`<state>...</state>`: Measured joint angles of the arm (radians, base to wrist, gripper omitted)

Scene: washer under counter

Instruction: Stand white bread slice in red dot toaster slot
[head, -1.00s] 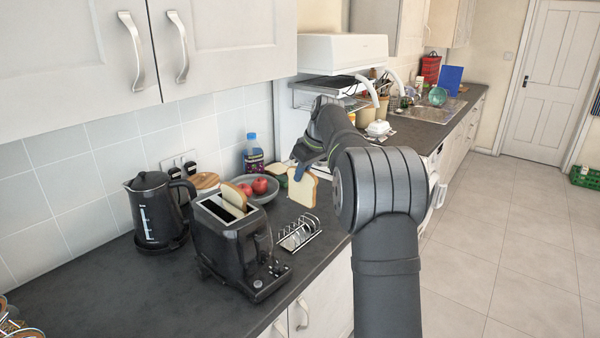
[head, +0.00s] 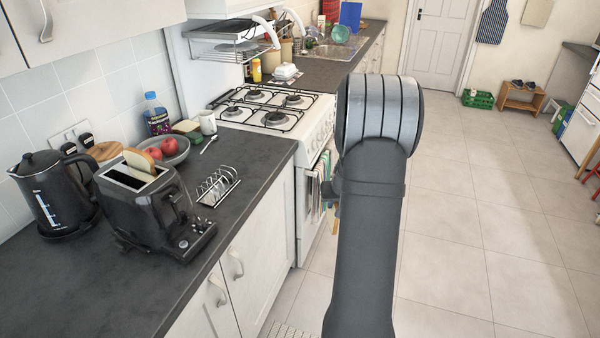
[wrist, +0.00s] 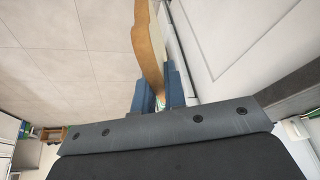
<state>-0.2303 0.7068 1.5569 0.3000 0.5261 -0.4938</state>
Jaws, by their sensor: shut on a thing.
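In the wrist view, my gripper (wrist: 160,88) is shut on a slice of bread (wrist: 148,45), seen edge-on with a brown crust and pale face. In the head view my arm hides most or all of the gripper and slice. The black toaster (head: 150,218) stands on the counter at the left, well apart from the gripper. One bread slice (head: 139,160) stands in one toaster slot; the other slot (head: 124,178) looks empty. I cannot make out a red dot.
A black kettle (head: 55,198) stands left of the toaster. A bowl (head: 177,152) of red fruit sits behind it and a metal toast rack (head: 217,187) to its right. The hob (head: 270,105) lies beyond. The floor (head: 470,210) at right is open.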

